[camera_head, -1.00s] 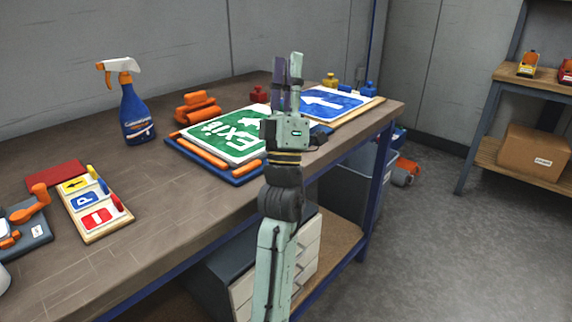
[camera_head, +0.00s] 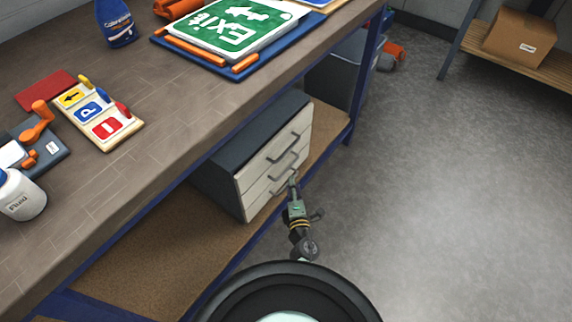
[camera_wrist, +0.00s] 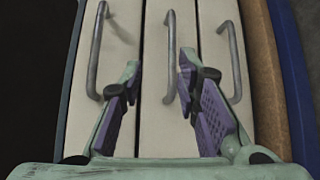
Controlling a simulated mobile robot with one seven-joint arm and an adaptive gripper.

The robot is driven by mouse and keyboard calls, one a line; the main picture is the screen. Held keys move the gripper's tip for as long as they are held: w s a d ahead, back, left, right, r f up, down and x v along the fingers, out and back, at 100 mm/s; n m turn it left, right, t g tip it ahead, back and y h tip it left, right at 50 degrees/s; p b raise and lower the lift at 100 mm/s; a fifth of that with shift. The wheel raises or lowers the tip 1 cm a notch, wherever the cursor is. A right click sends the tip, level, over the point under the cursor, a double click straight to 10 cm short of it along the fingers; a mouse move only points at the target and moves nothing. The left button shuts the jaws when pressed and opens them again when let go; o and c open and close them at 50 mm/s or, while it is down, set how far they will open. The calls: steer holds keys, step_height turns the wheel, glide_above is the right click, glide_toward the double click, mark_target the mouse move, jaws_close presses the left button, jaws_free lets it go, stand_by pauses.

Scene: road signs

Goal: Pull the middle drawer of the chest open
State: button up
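The chest (camera_head: 236,150) has a dark grey body and cream drawer fronts, and stands on the shelf under the workbench. Its three drawers look shut. The middle drawer (camera_head: 262,176) also shows in the wrist view (camera_wrist: 152,135), with its grey bar handle (camera_wrist: 168,50) across its front. My gripper (camera_head: 293,182) is close to the drawer fronts in the head view. In the wrist view my gripper (camera_wrist: 160,68) is open, its purple-padded fingers on either side of the middle handle, which lies nearer the right finger. I cannot tell whether it touches.
The workbench top (camera_head: 165,110) overhangs the chest, with a blue frame leg (camera_head: 368,60) to the right. A grey bin (camera_head: 335,78) stands behind the chest. The floor (camera_head: 430,190) in front is clear.

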mark_target(286, 169)
steer(key=w+f, duration=0.1)
steer(key=w, duration=0.2)
steer(key=w+a+f+b, duration=0.1)
steer(key=w, duration=0.2)
steer(key=w+a+f, duration=0.1)
steer(key=w, duration=0.2)
steer(key=shift+w+a, duration=0.1)
steer(key=shift+w, duration=0.1)
steer(key=shift+c, duration=0.2)
jaws_close()
stand_by(0.5)
